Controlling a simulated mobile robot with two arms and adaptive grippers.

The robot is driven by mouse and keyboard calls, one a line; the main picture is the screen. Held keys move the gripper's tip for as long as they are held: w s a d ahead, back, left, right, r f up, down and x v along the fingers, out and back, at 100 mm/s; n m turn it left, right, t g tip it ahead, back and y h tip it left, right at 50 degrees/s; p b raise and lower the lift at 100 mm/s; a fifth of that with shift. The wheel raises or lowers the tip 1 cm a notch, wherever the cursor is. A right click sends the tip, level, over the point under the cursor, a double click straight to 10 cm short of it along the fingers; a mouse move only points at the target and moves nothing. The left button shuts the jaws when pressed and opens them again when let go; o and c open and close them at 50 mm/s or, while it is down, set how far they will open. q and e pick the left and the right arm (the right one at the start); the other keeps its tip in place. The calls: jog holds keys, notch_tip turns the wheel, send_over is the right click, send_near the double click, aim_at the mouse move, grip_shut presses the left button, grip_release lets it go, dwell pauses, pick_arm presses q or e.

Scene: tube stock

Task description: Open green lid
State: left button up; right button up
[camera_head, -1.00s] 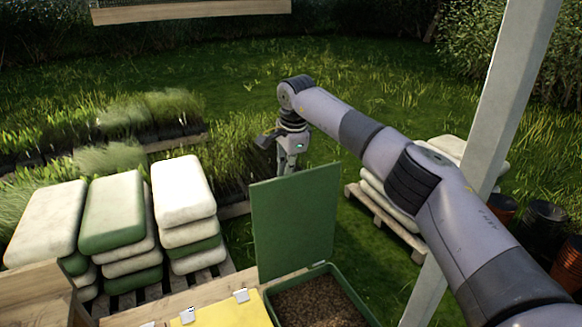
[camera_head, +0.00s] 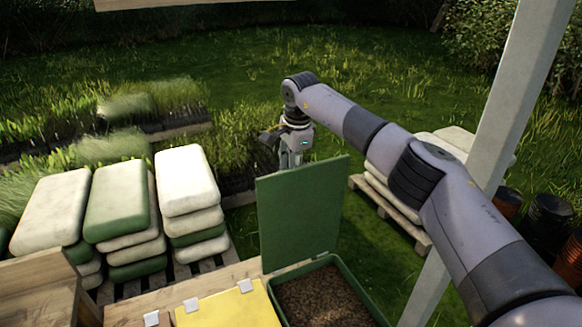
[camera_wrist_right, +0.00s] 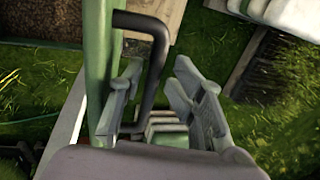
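The green lid (camera_head: 300,212) stands upright, open, at the back edge of a green bin (camera_head: 357,290) filled with brown granules. My right gripper (camera_head: 289,162) is behind the lid's top edge in the head view, its fingertips partly hidden. In the right wrist view, my right gripper (camera_wrist_right: 165,100) has its fingers apart. A dark U-shaped handle (camera_wrist_right: 155,60) on the lid's outer face (camera_wrist_right: 98,60) passes between the fingers. One finger is between handle and lid, the other outside the handle with a gap. My left gripper is not in view.
A yellow lid (camera_head: 228,308) with pale hinges lies left of the green bin. Stacked sacks (camera_head: 187,180) stand on a pallet at left, more sacks (camera_head: 385,187) on a pallet at right. A pale post (camera_head: 495,130) rises at right. Grass is open behind.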

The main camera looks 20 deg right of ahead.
jog(key=shift+r, duration=0.15)
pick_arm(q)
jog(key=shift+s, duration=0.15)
pick_arm(e)
notch_tip(320, 180, up, 11)
jog(key=s, duration=0.2)
jog(key=shift+r, duration=0.2)
jog(key=shift+s+d, duration=0.1)
jog(key=shift+s, duration=0.05)
